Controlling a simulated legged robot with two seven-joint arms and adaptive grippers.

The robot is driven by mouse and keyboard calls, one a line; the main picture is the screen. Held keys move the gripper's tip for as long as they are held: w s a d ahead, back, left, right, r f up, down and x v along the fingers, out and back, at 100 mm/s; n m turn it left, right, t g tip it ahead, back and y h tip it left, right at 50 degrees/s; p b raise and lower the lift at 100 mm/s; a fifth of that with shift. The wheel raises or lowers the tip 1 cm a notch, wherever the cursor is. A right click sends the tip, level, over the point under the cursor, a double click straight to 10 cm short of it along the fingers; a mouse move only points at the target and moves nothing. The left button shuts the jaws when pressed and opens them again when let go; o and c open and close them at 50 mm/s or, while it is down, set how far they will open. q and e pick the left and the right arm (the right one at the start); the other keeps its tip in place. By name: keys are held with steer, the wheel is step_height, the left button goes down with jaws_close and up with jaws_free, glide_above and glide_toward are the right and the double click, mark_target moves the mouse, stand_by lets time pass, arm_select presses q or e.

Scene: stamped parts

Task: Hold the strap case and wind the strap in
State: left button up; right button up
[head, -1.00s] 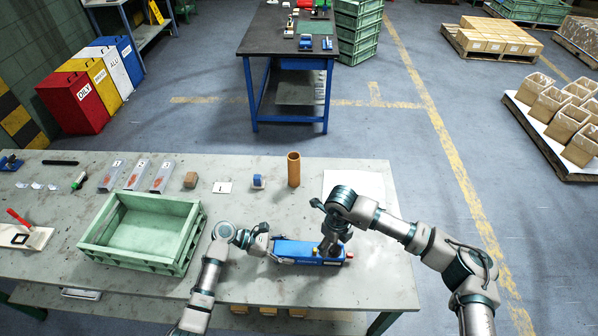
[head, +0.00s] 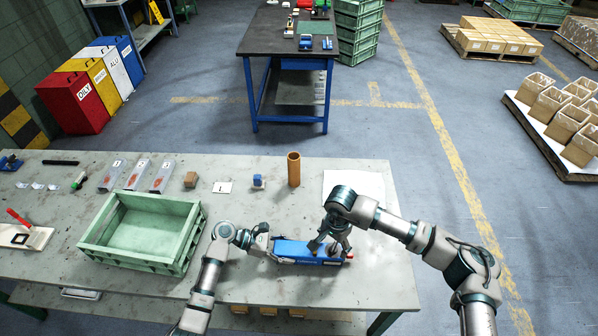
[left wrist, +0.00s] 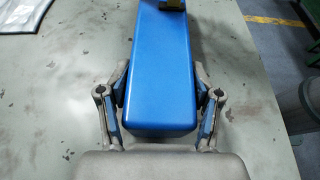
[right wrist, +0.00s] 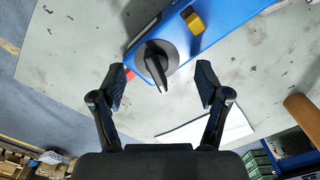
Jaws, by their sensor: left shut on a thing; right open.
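The blue strap case (head: 292,248) lies near the front edge of the grey table; it also fills the middle of the left wrist view (left wrist: 160,70). My left gripper (head: 271,247) is shut on its left end, one finger along each side. In the right wrist view the case's other end (right wrist: 225,15) carries a black winding knob (right wrist: 155,65), a yellow button (right wrist: 193,20) and a red piece (right wrist: 129,74) at the edge. My right gripper (right wrist: 162,84) is open above this end, its fingers apart on either side of the knob. I cannot make out the strap itself.
A green crate (head: 188,258) stands left of my left arm. A brown tube (head: 293,169) stands upright behind the case, with a small blue item (head: 258,181) beside it. A white sheet (head: 368,185) lies behind my right gripper. The table's right front corner is clear.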

steer(key=n, duration=0.8)
step_height(320, 180, up, 11)
steer(key=s+a+r+m+g+y, duration=0.2)
steer(key=a+r+m+y, duration=0.1)
steer(key=a+y, duration=0.35)
steer(key=s+a+r+m+g+y, duration=0.1)
steer(key=s+a+r+m+y, duration=0.1)
steer(key=a+y, duration=0.4)
steer(key=w+d+r+m+t+y, duration=0.2)
steer(key=w+r+m+t+y, duration=0.3)
steer(key=r+m, duration=0.5)
steer(key=shift+w+r+m+t+y, duration=0.3)
steer(key=shift+w+m+y, duration=1.1)
steer(key=shift+y, duration=0.45)
steer(key=shift+s+d, duration=0.1)
